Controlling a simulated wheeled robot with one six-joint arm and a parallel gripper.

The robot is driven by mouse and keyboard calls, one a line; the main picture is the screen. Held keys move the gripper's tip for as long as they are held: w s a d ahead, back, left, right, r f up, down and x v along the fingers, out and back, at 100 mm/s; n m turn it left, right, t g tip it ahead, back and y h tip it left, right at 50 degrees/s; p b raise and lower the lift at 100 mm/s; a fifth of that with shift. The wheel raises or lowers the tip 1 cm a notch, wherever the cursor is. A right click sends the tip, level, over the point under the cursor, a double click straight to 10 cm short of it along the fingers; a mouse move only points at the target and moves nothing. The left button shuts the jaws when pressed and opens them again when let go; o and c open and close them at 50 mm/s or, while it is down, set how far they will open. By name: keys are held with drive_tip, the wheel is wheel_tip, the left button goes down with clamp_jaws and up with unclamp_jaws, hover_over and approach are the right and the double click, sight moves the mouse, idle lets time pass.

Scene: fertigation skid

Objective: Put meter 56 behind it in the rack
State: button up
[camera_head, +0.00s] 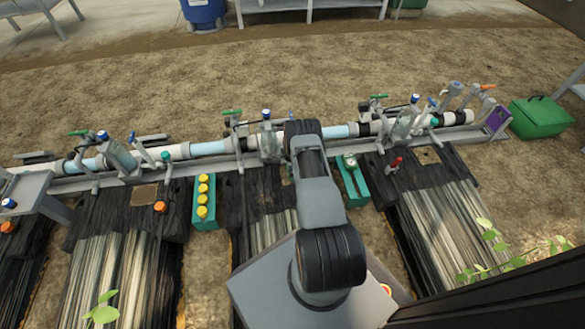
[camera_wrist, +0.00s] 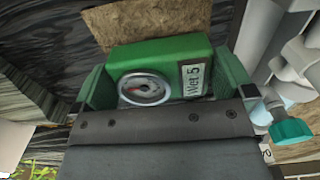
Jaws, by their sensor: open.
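A green box-shaped meter (camera_wrist: 160,55) with a round white dial (camera_wrist: 145,88) and a white label (camera_wrist: 195,77) sits close in front of my gripper (camera_wrist: 165,82) in the wrist view. The label is partly readable and seems to end in a 5; its last part is cut off. Dark green pieces stand on both sides of the meter, apparently my open fingers. I cannot tell whether they touch it. In the head view my arm hides the gripper and this meter. A teal holder (camera_head: 356,194) with a round gauge (camera_head: 350,161) stands right of my arm.
A long pipe run (camera_head: 208,149) with valves and handles crosses the head view. A teal rack (camera_head: 206,215) with yellow-capped items stands left of my arm. A green case (camera_head: 540,118) lies at far right. A teal knob (camera_wrist: 291,131) and white pipes are close right in the wrist view.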

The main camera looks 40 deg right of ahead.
drive_tip(key=shift+c, duration=0.4)
drive_tip(key=c, duration=0.5)
drive_tip(key=shift+r+p, duration=3.5)
drive_tip(key=shift+r, duration=2.05)
drive_tip(key=shift+c, duration=0.2)
drive_tip(key=shift+w, duration=0.1)
